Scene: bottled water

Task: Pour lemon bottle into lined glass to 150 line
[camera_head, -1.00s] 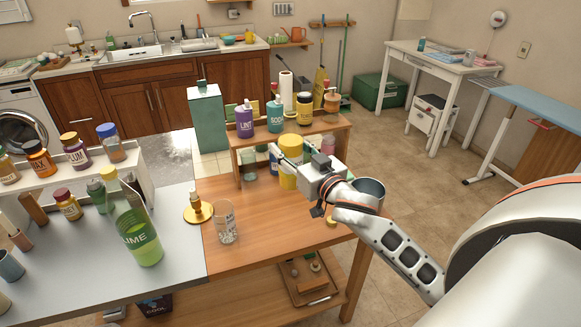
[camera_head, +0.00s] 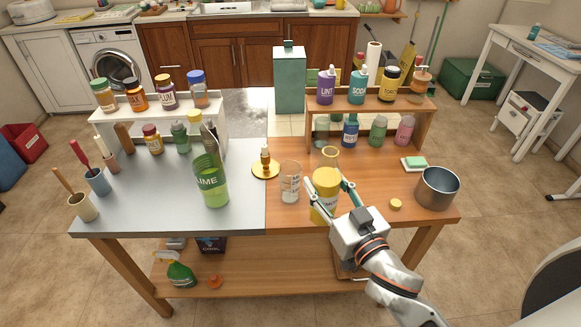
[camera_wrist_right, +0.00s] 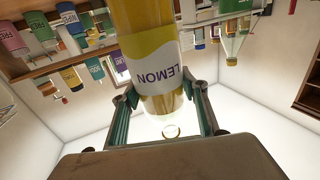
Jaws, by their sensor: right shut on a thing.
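The lemon bottle (camera_head: 323,205) is yellow with a white label, near the middle front of the wooden tabletop. My right gripper (camera_head: 326,188) is shut on it, a finger on each side. In the right wrist view, which is upside down, the LEMON bottle (camera_wrist_right: 158,60) stands roughly upright between the fingers of my right gripper (camera_wrist_right: 165,110), its uncapped neck toward the picture's bottom. Whether its base touches the table cannot be told. The lined glass (camera_head: 290,185), clear with pale markings, stands just left of the bottle and looks empty. My left gripper is out of view.
A yellow cap (camera_head: 396,204), metal pot (camera_head: 437,188) and soap dish (camera_head: 414,163) lie to the right. A wooden shelf (camera_head: 425,120) with bottles stands behind.

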